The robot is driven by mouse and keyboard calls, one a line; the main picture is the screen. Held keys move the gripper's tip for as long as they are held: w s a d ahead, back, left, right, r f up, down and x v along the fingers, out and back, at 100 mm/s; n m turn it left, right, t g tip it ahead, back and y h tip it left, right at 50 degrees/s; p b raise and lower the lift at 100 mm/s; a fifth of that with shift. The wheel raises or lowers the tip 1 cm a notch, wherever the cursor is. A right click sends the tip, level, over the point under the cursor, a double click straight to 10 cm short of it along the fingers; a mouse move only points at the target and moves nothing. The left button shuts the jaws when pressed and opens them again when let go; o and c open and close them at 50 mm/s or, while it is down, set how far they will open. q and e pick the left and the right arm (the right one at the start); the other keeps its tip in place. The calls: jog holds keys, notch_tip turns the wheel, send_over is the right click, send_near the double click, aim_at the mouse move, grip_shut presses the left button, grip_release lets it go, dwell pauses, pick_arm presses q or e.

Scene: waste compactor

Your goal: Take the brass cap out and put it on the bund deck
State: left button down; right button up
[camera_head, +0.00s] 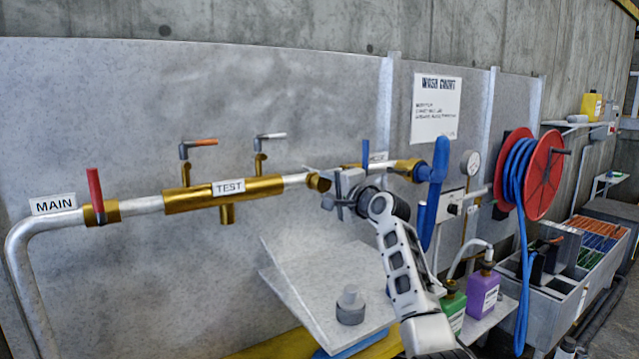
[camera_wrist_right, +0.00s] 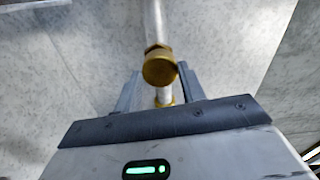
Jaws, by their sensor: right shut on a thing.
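The brass cap (camera_head: 319,182) is a short brass cylinder in the head view, at the break in the pipe line right of the TEST body (camera_head: 225,194). My right gripper (camera_head: 342,194) is at the cap, shut on it. In the right wrist view the cap (camera_wrist_right: 160,70) shows its round face between the two fingers of my right gripper (camera_wrist_right: 160,88). I cannot tell whether the cap still touches the pipe behind it. A pale grey deck (camera_head: 300,268), which looks like the bund deck, lies below the pipe. My left gripper is not in view.
A grey stepped cylinder (camera_head: 350,304) stands on the deck; the deck left of it looks bare. The blue hose (camera_head: 432,190), a gauge (camera_head: 470,163) and the red reel (camera_head: 540,175) are to the right. Green (camera_head: 453,308) and purple (camera_head: 483,290) containers stand beside my right arm.

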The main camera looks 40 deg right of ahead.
jog(key=shift+s, duration=0.1)
jog(key=shift+s+a+p, duration=0.15)
jog(key=shift+s+p, duration=0.25)
jog(key=shift+s, duration=0.8)
jog(key=shift+s+a+p, duration=0.15)
jog(key=shift+s+p, duration=0.25)
jog(key=shift+s, duration=0.75)
